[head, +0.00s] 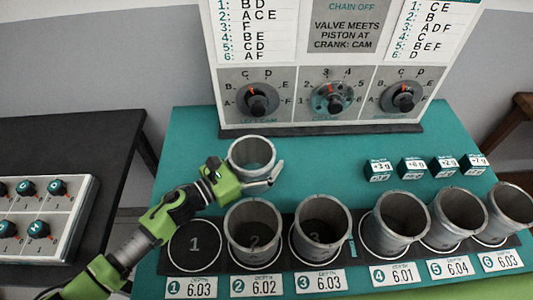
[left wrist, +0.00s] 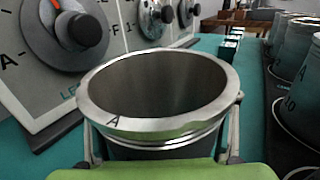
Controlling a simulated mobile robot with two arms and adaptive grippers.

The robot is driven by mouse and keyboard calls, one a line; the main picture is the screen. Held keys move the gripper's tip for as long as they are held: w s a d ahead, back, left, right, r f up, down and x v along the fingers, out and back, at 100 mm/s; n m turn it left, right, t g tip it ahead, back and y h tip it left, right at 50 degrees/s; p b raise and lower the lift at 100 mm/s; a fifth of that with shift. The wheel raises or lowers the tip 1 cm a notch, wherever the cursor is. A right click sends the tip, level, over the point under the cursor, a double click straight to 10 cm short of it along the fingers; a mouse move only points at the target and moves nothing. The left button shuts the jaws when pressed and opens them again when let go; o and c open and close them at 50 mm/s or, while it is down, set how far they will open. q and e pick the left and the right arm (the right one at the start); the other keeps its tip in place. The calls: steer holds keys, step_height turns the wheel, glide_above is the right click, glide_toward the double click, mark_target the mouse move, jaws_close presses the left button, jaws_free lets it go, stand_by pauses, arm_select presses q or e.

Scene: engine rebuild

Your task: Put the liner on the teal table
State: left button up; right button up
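The liner (head: 252,152) is a grey metal cylinder with an open top and a wide rim, upright over the teal table (head: 320,180), behind the row of numbered places. In the left wrist view the liner (left wrist: 155,125) fills the middle, with the letter A on its rim. My left gripper (head: 262,172) has one finger on each side of it, near its rim, and appears shut on it. The liner's base is hidden by my gripper, so I cannot tell whether it touches the table. My right gripper is not in view.
Place 1 (head: 195,243) on the black strip is empty; the other places hold liners, such as one at place 2 (head: 253,230). The dial panel (head: 325,95) stands close behind. Several small teal boxes (head: 412,167) lie right. Bare teal table lies between them and the held liner.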

mark_target(235, 172)
arm_select(q)
steer(key=o, duration=0.4)
steer(key=shift+r, duration=0.1)
steer(key=shift+r, duration=0.15)
steer(key=b+v, duration=0.3)
steer(key=v, duration=0.8)
steer(key=shift+s+a, duration=0.15)
steer(key=shift+a, duration=0.05)
steer(key=shift+s+a, duration=0.15)
steer(key=shift+a, duration=0.1)
